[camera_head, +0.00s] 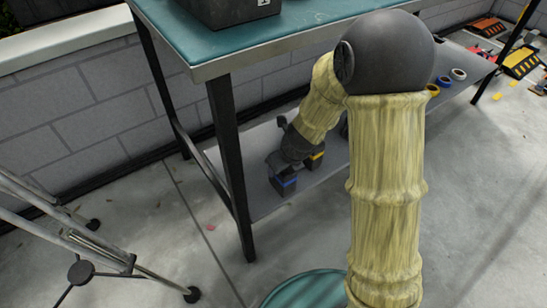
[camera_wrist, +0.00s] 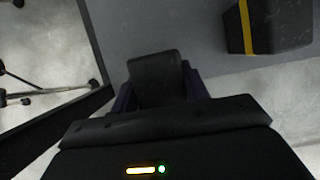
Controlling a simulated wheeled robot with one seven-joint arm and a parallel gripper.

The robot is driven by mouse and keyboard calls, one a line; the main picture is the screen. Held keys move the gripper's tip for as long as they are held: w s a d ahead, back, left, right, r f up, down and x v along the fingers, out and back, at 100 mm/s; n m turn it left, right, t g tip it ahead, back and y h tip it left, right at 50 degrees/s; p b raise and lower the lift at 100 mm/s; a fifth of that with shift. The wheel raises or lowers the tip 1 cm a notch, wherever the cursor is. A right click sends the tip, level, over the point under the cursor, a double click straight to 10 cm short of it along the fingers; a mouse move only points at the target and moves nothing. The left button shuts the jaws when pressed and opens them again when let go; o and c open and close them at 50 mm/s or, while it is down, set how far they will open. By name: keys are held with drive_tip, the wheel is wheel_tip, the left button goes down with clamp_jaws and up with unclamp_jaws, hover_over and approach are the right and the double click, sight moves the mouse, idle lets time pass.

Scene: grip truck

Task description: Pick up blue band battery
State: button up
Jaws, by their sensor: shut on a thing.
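The blue band battery (camera_head: 285,184) is a dark block with a blue stripe at the front left edge of the lower shelf in the head view. My gripper (camera_head: 281,166) reaches down over it from above and is shut on it. In the wrist view a dark finger of my gripper (camera_wrist: 157,78) covers most of the battery, and dark bluish edges show on either side of the finger. I cannot tell whether the battery touches the shelf. A yellow band battery (camera_head: 316,160) stands just to the right, and shows at the upper right in the wrist view (camera_wrist: 285,25).
The grey lower shelf (camera_head: 262,203) lies under a teal-topped table (camera_head: 290,27), with a black leg (camera_head: 232,165) left of my gripper. Tape rolls (camera_head: 458,74) sit farther right on the shelf. A tripod (camera_head: 85,265) stands on the floor at left.

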drive_tip(key=s+d+b, duration=0.3)
drive_tip(key=s+d, duration=0.3)
drive_tip(key=s, duration=0.4)
drive_tip(key=shift+d+b, duration=0.35)
drive_tip(key=shift+b, duration=0.05)
drive_tip(key=shift+s, duration=0.1)
